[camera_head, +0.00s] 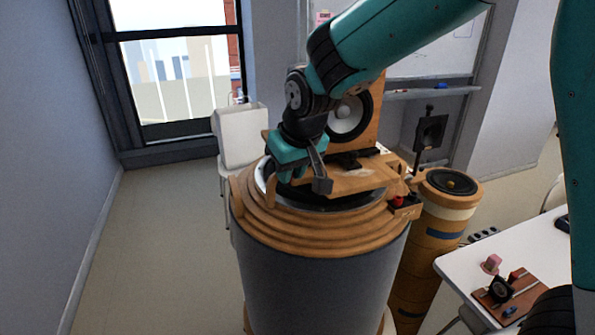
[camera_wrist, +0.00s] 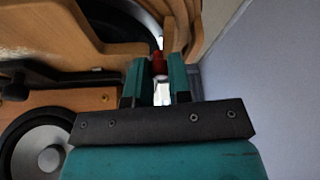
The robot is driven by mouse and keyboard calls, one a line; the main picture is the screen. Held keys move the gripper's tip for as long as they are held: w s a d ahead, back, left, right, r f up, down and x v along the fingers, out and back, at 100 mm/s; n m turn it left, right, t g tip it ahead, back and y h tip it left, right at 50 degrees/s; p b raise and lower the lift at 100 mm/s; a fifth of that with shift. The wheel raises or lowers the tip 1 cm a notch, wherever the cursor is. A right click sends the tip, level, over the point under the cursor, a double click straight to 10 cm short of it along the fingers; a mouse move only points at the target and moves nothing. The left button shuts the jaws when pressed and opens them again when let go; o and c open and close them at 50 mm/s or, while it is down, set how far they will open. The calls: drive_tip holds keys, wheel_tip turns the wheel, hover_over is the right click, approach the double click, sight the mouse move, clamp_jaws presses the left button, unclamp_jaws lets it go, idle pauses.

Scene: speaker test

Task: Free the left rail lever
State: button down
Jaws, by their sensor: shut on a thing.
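A tall grey drum (camera_head: 320,285) with stepped wooden rings (camera_head: 320,232) on top bears a wooden rail plate and a board with a round speaker (camera_head: 348,118). In the head view my gripper hides this lever. A red knob (camera_head: 396,200) on a wooden block sits at the right of the rings.
A wooden cylinder (camera_head: 450,205) with a speaker in its top stands close on the right. A white table (camera_head: 475,262) with small parts is at the lower right. A white box (camera_head: 240,135) stands behind. Floor at the left is clear.

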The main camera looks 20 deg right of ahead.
drive_tip(key=shift+w+a+m+h, duration=0.2)
drive_tip(key=shift+w+m+h, duration=0.15)
drive_tip(key=shift+m, duration=0.6)
drive_tip(key=shift+w+a+m+h, duration=0.25)
drive_tip(key=shift+m+h, duration=0.15)
drive_tip(key=shift+m, duration=0.5)
drive_tip(key=shift+w+a+m+h, duration=0.2)
drive_tip(key=shift+w+m+h, duration=0.15)
drive_tip(key=shift+m, duration=0.6)
drive_tip(key=c, duration=1)
unclamp_jaws()
drive_tip(key=shift+c, duration=0.2)
drive_tip(key=b+v, duration=0.1)
drive_tip(key=v, duration=1.6)
drive_tip(key=shift+s+r, duration=0.15)
drive_tip(key=shift+r, duration=0.05)
